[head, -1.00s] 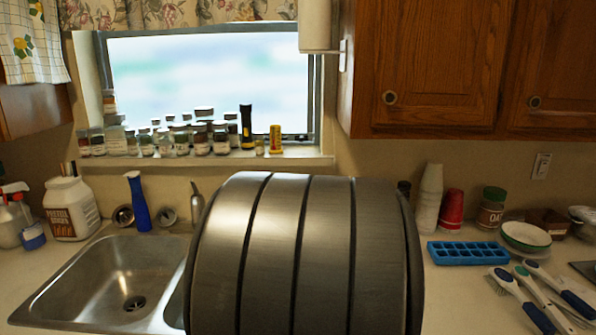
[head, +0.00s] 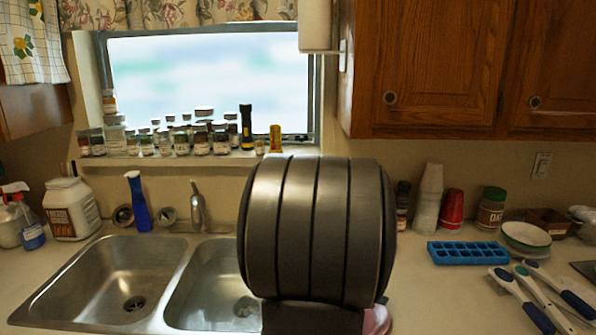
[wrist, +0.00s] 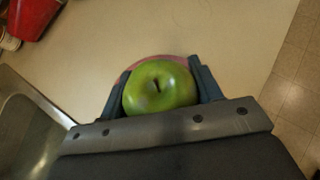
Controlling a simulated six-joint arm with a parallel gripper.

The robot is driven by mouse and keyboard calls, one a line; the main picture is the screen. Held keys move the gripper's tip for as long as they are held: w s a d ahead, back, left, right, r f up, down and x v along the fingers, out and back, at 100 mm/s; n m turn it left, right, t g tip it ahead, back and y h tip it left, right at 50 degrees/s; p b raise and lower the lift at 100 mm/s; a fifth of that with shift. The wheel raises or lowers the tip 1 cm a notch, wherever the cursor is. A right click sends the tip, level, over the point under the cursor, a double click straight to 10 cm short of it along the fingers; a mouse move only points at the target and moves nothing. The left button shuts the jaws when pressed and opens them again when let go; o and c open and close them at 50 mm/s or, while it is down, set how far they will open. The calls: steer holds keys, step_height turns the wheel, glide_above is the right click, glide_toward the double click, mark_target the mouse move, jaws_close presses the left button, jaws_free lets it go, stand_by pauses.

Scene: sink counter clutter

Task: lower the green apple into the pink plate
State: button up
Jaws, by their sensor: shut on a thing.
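My gripper (wrist: 160,88) is shut on the green apple (wrist: 158,88), with one dark finger on each side of it in the wrist view. The pink plate (wrist: 150,59) shows only as a thin rim just beyond the apple; the rest is hidden behind the apple and gripper. In the head view a small part of the pink plate (head: 376,321) shows at the lower right of my arm, which hides the apple and the gripper. I cannot tell how high the apple is above the plate.
The double sink (head: 120,275) lies to the left.

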steer(key=shift+d, duration=0.1)
steer(key=shift+w+d, duration=0.4)
steer(key=shift+d, duration=0.1)
stand_by(0.6)
steer(key=shift+f, duration=0.4)
steer(key=shift+f, duration=2)
stand_by(0.9)
steer(key=o, duration=1.1)
steer(key=shift+o, duration=0.2)
